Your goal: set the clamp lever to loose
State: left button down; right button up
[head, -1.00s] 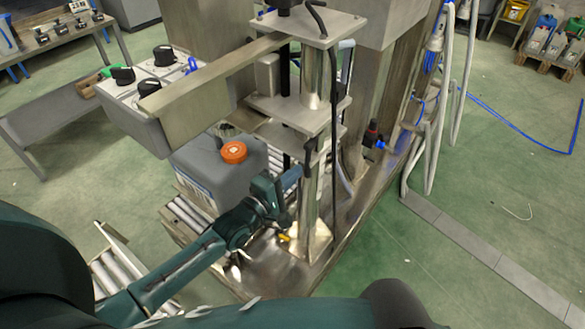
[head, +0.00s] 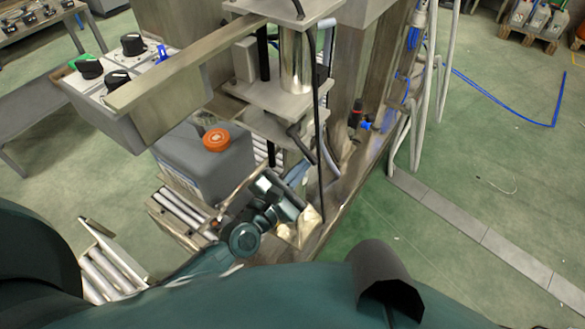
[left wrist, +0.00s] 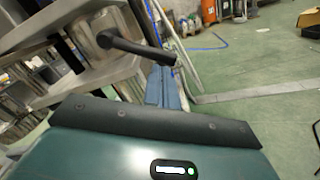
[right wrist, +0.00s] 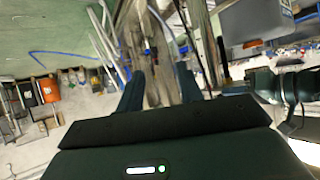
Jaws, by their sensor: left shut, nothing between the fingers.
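The clamp lever (head: 301,143) is a black rod handle on the steel column, under the lower plate. In the head view it slants down to the right. In the left wrist view the lever (left wrist: 138,48) runs from its round hub to the right, and its free end is near my fingertips. My left gripper (head: 298,173) is just below the lever, its blue fingers (left wrist: 163,72) together and empty; I cannot tell whether they touch the lever. My right gripper (right wrist: 160,75) shows only in its wrist view, its fingers wide apart with nothing held.
A grey canister (head: 195,165) with an orange cap stands on the rollers left of the column. A control box (head: 135,95) with black knobs and a steel beam hang above it. White hoses (head: 430,90) hang at the right.

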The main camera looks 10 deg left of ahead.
pick_arm(q)
jog(key=n, duration=0.1)
jog(key=d+r+n, duration=0.1)
jog(key=r+n, duration=0.1)
jog(key=shift+s+d+n, duration=0.25)
jog(key=shift+n, duration=0.15)
jog(key=r+n, duration=0.1)
jog(key=n, duration=0.2)
jog(key=shift+s+d+r+p, duration=0.1)
jog(key=shift+d+r+p, duration=0.25)
jog(key=shift+r+p, duration=0.05)
pick_arm(e)
jog(key=shift+s+d+f, duration=0.15)
jog(key=shift+s, duration=0.05)
